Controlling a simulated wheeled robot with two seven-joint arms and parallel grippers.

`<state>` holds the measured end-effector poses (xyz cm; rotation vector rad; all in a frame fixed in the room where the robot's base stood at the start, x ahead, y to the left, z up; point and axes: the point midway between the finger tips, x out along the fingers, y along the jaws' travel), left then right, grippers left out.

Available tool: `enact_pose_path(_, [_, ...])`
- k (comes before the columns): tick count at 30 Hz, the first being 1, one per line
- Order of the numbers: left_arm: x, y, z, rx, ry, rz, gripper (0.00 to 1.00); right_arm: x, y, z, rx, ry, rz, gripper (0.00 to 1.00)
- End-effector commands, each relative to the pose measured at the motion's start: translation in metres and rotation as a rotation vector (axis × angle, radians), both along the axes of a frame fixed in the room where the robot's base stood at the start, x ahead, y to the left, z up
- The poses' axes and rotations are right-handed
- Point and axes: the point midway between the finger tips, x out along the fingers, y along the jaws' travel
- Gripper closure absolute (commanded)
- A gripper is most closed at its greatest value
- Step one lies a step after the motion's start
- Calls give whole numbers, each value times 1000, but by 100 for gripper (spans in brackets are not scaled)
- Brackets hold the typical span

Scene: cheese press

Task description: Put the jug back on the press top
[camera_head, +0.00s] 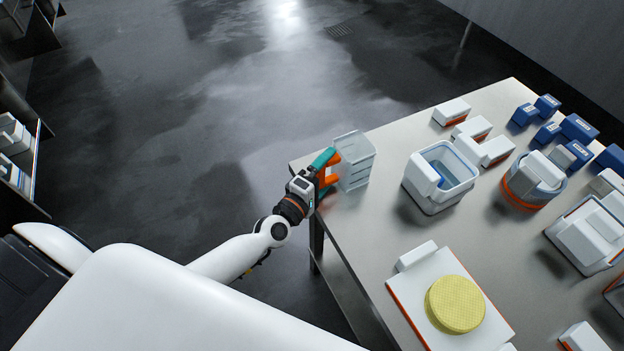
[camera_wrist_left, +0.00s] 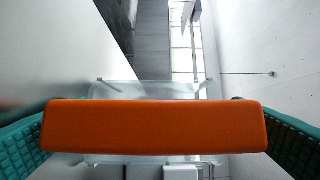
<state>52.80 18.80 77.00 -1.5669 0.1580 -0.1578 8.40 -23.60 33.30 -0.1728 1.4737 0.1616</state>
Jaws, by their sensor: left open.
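The jug (camera_head: 356,158) is a clear, ribbed container at the table's near left corner in the head view. Its orange handle (camera_head: 331,181) faces my left gripper (camera_head: 325,170). In the left wrist view the orange handle (camera_wrist_left: 154,127) spans most of the gap between the teal finger pads, with the clear jug body (camera_wrist_left: 150,90) beyond it. My left gripper is open around the handle; whether the pads touch it I cannot tell. The jug seems to stand on the table. I cannot tell which item is the press top. My right gripper is not in view.
On the steel table (camera_head: 385,215) stand a white tub (camera_head: 417,200) with something blue inside, a white board (camera_head: 412,300) with a yellow wheel (camera_head: 456,304), and a round orange-banded pot (camera_head: 522,190). White and blue blocks (camera_head: 578,129) crowd the far right. Open floor lies left.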

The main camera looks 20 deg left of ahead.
Motion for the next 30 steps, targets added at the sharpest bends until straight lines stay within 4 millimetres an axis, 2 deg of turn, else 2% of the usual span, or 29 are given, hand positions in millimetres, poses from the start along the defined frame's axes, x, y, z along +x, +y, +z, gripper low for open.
enact_pose_path(9, [-65,13,-3,2,5,-2,0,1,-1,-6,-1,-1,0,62])
enact_pose_path(15, [-100,21,-3,3,3,0,0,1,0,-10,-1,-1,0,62])
enact_pose_path(21, [-115,24,-1,0,1,0,0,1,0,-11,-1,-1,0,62])
enact_pose_path(28, [-116,24,0,1,0,0,0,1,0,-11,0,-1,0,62])
enact_pose_path(30, [-116,25,-6,21,7,1,0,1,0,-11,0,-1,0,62])
